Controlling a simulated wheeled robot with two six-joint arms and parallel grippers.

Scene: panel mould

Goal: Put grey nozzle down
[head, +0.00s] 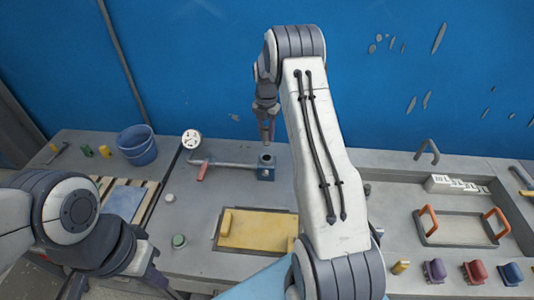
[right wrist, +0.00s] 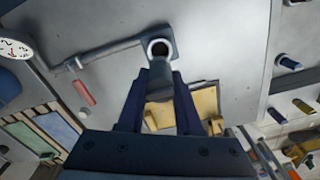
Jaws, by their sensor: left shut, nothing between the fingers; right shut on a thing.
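My right gripper (head: 267,112) hangs above the back of the bench, fingers pointing down. It is shut on the grey nozzle (head: 267,131), a dark grey cylinder held upright. In the right wrist view the nozzle (right wrist: 160,84) sits between the two fingers. Below it stands a blue-grey block (head: 266,173) with a round opening on top; the opening's light ring (right wrist: 160,47) shows just past the nozzle. The nozzle's lower end looks apart from the block in the head view. My left gripper (head: 158,282) is low at the left front, shut and empty, partly cut off by the frame.
A pipe with a red lever (head: 203,172) runs from the block towards a round gauge (head: 191,139). A yellow panel (head: 258,231) lies in front. A blue bucket (head: 137,146) stands at the back left. A tray with orange handles (head: 460,229) is at right.

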